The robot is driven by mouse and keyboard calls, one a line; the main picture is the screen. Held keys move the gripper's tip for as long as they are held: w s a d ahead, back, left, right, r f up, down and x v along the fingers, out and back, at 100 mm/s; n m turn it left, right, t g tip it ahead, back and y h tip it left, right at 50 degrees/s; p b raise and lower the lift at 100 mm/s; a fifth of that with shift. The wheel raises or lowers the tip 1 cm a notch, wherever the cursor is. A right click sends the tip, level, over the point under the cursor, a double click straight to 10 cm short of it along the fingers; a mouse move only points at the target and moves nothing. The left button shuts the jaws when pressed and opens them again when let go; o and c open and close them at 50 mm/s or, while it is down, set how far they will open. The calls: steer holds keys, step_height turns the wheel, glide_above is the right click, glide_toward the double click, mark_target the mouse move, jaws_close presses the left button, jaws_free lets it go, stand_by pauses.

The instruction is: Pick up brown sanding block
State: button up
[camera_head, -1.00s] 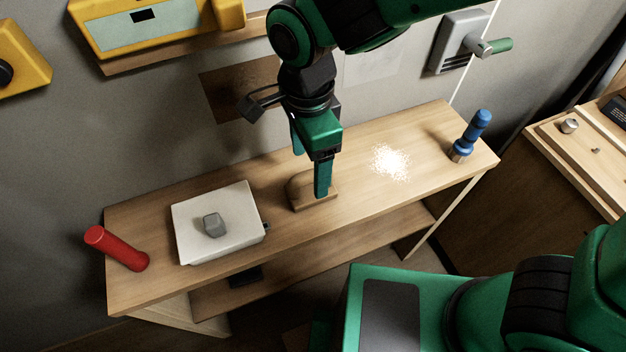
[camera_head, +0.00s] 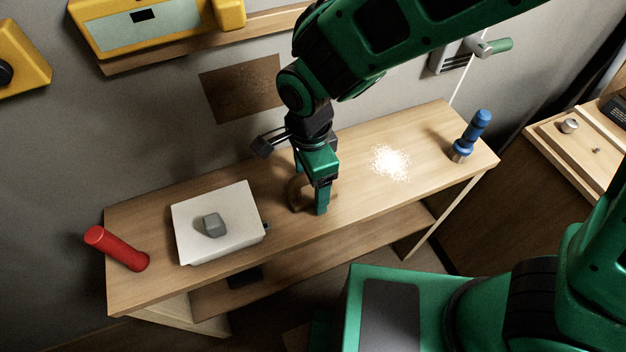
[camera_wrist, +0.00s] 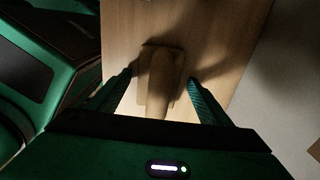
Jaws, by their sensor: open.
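The brown sanding block (camera_wrist: 160,80) rests on the wooden bench, with a flat base and a raised grip on top. In the wrist view it lies between the two fingers of my gripper (camera_wrist: 160,84), with a gap on each side. In the head view my gripper (camera_head: 310,205) is low over the bench with its fingers down at the block. The sanding block (camera_head: 297,190) is mostly hidden there behind the fingers. My gripper is open and holds nothing.
A white box (camera_head: 190,235) with a grey lump (camera_head: 214,225) on it and a red cylinder (camera_head: 118,249) are on the bench's left. A blue-handled tool (camera_head: 472,136) stands at its right end. Bright white specks (camera_head: 390,162) lie right of my gripper.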

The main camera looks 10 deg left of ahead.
steer(key=c, duration=1.2)
steer(key=shift+c, duration=0.2)
steer(key=shift+r, duration=0.55)
steer(key=r, duration=0.2)
steer(key=s+r, duration=0.1)
steer(key=shift+a+r, duration=0.35)
steer(key=shift+r, duration=0.05)
steer(key=s+a+r, duration=0.5)
steer(key=s+r, duration=0.1)
steer(key=s, duration=0.2)
steer(key=shift+s+a, duration=0.35)
steer(key=shift+a, duration=0.05)
